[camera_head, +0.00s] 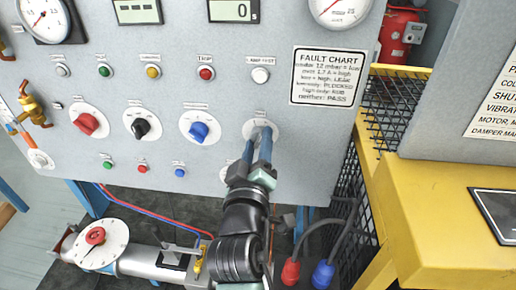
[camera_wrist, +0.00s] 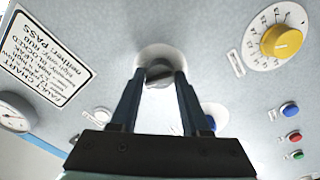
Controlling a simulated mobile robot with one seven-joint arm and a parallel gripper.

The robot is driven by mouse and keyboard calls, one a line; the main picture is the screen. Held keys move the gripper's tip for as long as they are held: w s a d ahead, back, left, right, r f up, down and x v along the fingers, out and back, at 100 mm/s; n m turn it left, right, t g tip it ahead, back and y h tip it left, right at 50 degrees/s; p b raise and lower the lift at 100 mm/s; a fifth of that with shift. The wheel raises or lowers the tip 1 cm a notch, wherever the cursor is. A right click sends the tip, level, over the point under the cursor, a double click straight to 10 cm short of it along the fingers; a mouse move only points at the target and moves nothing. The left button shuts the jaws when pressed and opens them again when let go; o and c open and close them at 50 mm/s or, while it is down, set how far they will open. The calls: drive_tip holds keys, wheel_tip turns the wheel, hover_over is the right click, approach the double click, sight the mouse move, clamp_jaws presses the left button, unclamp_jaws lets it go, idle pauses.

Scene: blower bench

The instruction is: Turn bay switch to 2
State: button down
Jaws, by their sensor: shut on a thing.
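A small grey knob (camera_wrist: 158,72) on a round white plate sits on the grey panel (camera_head: 300,160); I take it for the bay switch, but its label is too small to read. In the head view, its white plate (camera_head: 273,127) shows around my fingertips. My gripper (camera_head: 262,138) reaches up to the panel and is shut on this knob, with one blue-grey finger on each side. In the wrist view, my gripper (camera_wrist: 159,80) also closes around the knob. The fingers hide most of the knob in the head view, and I cannot read its position.
Red (camera_head: 87,123), black (camera_head: 141,128) and blue (camera_head: 199,131) knobs lie left of my gripper. A yellow knob (camera_wrist: 282,41) on a numbered dial is close by. The fault chart (camera_head: 328,76) is at upper right. A yellow bench (camera_head: 420,220) and mesh guard stand right.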

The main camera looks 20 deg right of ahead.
idle(0.3)
drive_tip(key=shift+c, duration=2)
unclamp_jaws()
drive_tip(key=shift+s, duration=0.1)
drive_tip(key=b+v, duration=0.4)
drive_tip(key=v, duration=0.8)
drive_tip(key=shift+s+a+b, duration=0.15)
drive_tip(key=shift+s+b, duration=0.2)
